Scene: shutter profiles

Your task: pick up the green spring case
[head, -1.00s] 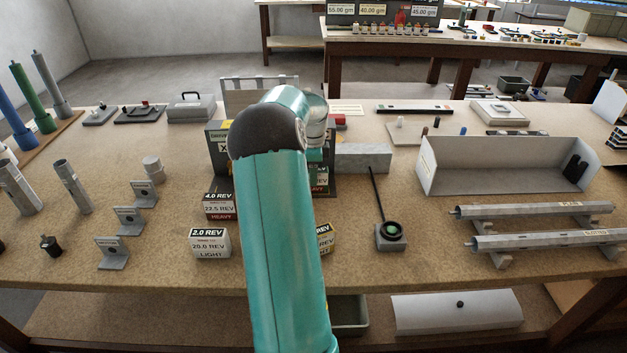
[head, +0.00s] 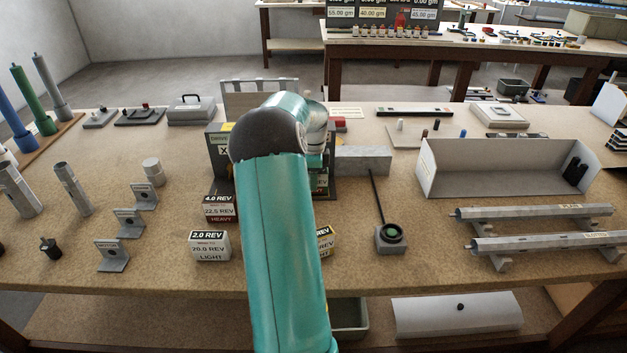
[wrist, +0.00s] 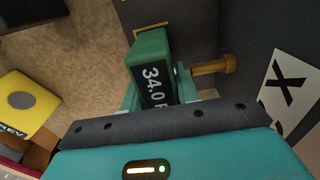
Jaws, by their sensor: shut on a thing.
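The green spring case (wrist: 150,50) shows in the wrist view, with a dark label reading "34.0" and a partly hidden letter. My gripper (wrist: 157,92) has its pale teal fingers on either side of the case and is shut on it. The case is close to a dark panel, and I cannot tell whether it touches it. In the head view my arm hides the gripper and most of the area around it.
A brass-coloured peg (wrist: 212,66) sticks out beside the case, near a white X card (wrist: 287,88). A white 2.0 REV case (head: 209,246) and a red 4.0 REV case (head: 219,209) stand left of my arm. A lens stand (head: 390,238) is at right.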

